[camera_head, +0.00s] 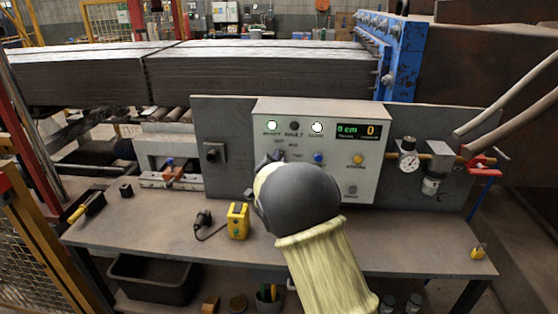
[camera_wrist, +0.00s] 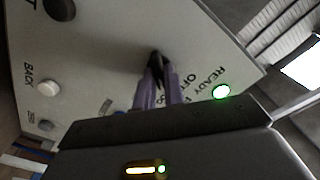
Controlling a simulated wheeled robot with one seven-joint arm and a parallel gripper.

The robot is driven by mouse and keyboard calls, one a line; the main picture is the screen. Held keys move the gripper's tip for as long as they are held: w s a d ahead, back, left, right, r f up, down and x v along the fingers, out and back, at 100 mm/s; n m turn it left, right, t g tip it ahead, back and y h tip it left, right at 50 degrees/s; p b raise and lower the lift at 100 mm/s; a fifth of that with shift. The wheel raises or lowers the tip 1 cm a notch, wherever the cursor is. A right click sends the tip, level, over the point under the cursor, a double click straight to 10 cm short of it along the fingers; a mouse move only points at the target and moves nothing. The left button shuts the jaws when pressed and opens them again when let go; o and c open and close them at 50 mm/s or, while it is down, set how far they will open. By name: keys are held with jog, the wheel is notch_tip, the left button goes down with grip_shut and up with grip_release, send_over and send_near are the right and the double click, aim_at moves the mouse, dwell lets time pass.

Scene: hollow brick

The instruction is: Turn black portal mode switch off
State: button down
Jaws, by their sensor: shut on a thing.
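A light grey control box (camera_head: 345,125) stands upright on the bench against a dark back panel. In the wrist view, the black switch (camera_wrist: 155,58) sticks out of the box face, with lettering that seems to read OFF close beside it. My gripper (camera_wrist: 160,92) is shut on the black switch, with its two fingers pressed around it. In the head view, my arm comes from below and the gripper (camera_head: 268,161) reaches the lower left of the box face, hiding most of the switch. Which position the switch points to cannot be told.
A lit lamp (camera_wrist: 221,92) labelled READY is near the switch. A yellow device (camera_head: 238,220) stands on the bench (camera_head: 160,232). A gauge (camera_head: 408,160) is at right.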

jog(key=shift+a+f+n, duration=0.1)
jog(key=shift+a+n, duration=0.05)
jog(key=shift+n, duration=2)
jog(key=shift+a+n, duration=0.1)
jog(key=shift+n, duration=2.05)
jog(key=c, duration=1.5)
grip_release()
jog(key=shift+s, duration=0.15)
